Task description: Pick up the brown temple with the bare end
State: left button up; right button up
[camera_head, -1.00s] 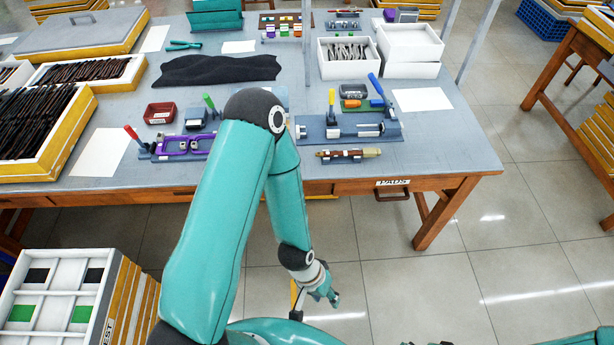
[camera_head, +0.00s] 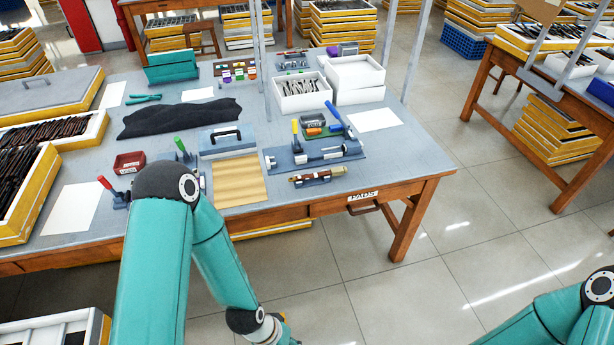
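A brown temple (camera_head: 318,176) with a paler right end lies across a small blue-grey holder near the front edge of the table (camera_head: 405,163). I cannot make out whether either end is bare. Many dark temples (camera_head: 22,185) fill a yellow-sided tray at the left, with more in the tray behind it (camera_head: 50,130). My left arm crosses the front of the table; its wrist reaches the bottom edge and its fingers are out of view. Only a link of my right arm shows at the lower right; its gripper is out of view.
A blue-grey fixture (camera_head: 350,150) with upright handles stands just behind the brown temple. A wooden board (camera_head: 238,180) lies to its left. White boxes (camera_head: 300,95) stand farther back. Open floor (camera_head: 400,290) lies in front of the table's right part.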

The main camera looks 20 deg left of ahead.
aim_at(306, 177)
jog(key=z, duration=0.05)
jog(key=i, duration=1)
jog(key=u, duration=0.1)
